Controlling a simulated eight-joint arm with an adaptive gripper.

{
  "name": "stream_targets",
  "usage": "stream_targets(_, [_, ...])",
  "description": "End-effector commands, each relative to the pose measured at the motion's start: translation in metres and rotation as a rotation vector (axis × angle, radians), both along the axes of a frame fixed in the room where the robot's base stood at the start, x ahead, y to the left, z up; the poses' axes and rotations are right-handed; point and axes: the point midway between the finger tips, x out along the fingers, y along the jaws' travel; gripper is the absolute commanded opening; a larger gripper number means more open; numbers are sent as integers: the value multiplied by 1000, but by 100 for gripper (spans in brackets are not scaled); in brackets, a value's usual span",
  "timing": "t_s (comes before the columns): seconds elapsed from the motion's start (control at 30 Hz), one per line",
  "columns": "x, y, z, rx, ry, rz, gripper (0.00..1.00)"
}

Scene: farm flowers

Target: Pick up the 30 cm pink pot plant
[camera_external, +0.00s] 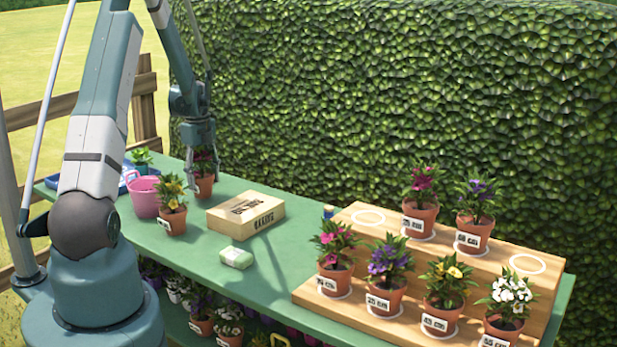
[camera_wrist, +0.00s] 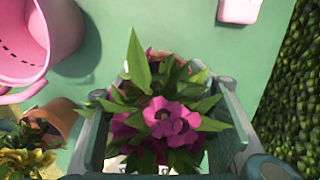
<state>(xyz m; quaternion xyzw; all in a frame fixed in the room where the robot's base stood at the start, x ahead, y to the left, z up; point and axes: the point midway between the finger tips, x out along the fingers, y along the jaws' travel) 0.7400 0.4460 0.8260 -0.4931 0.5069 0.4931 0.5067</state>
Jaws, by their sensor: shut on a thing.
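A pink-flowered plant in a terracotta pot (camera_external: 204,187) is at the back left of the green table. My gripper (camera_external: 202,150) points down over it, shut on the plant. In the wrist view the pink flowers (camera_wrist: 170,122) and leaves lie between the two fingers. The fingers hide much of the pot, and its label cannot be read. I cannot tell whether the pot touches the table. Other pink-flowered pots stand on the wooden stepped stand, one on the lower step (camera_external: 334,280) and one on the upper step (camera_external: 419,217).
A pink bucket (camera_external: 144,197) and a yellow-flowered pot (camera_external: 173,220) are close to the held plant. A wooden box (camera_external: 246,213) and a pale green block (camera_external: 236,258) lie to the right. The stand (camera_external: 335,300) holds several pots and empty white circles (camera_external: 368,217). A hedge (camera_external: 400,100) rises behind.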

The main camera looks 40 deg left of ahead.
Motion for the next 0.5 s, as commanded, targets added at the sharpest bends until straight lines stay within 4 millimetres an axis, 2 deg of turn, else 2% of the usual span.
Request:
stream_targets(0.3, [0,0,48,0,0,0,32])
stream_targets(0.5, [0,0,72,0,0,0,32])
